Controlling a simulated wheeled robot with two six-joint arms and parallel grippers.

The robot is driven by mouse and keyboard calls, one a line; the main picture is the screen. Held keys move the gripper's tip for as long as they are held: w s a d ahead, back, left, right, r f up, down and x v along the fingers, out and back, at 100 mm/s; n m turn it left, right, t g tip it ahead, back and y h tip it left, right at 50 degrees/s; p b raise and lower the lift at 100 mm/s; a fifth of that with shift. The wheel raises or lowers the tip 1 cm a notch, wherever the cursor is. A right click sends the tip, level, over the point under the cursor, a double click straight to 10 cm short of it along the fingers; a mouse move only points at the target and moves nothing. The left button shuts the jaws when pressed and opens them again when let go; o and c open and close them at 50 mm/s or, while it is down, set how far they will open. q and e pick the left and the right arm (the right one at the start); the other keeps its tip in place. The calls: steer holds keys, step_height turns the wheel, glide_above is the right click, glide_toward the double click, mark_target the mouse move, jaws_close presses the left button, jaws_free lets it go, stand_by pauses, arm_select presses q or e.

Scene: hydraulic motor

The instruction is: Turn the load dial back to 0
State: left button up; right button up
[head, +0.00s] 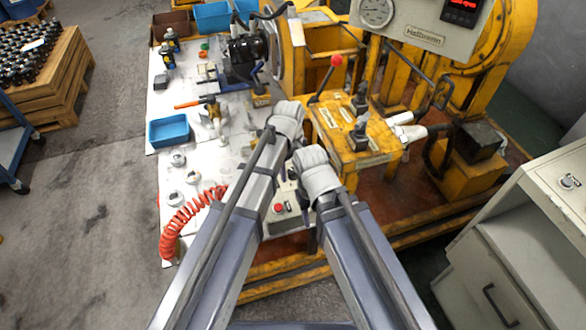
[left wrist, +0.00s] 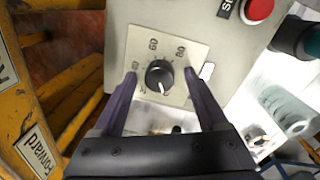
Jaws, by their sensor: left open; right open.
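The load dial (left wrist: 159,76) is a black round knob with a white pointer line, on a pale square scale plate (left wrist: 140,42) in the left wrist view. The pointer aims down and slightly right; the 60 and 80 marks read above the knob, and the lower scale is hidden. My left gripper (left wrist: 160,78) is open, its two dark fingers on either side of the knob, with gaps visible. In the head view my left gripper (head: 285,112) is above and left of my right gripper (head: 316,172). The right fingers are not clearly visible. The dial cannot be made out there.
A red button (left wrist: 258,9) sits on the same grey panel. The yellow machine (head: 345,140) with a red-knobbed lever (head: 337,61) stands close by. A white table (head: 175,130) at the left holds a blue tray (head: 168,131) and a red coiled hose (head: 180,222).

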mark_target(292, 172)
arm_select(q)
steer(key=shift+r, duration=0.1)
arm_select(e)
steer(key=shift+r, duration=0.1)
arm_select(q)
step_height(292, 172, up, 8)
steer(key=p, duration=0.8)
steer(key=shift+s+a, duration=0.15)
steer(key=shift+f, duration=0.2)
arm_select(e)
step_height(292, 172, up, 8)
steer(key=shift+f, duration=0.2)
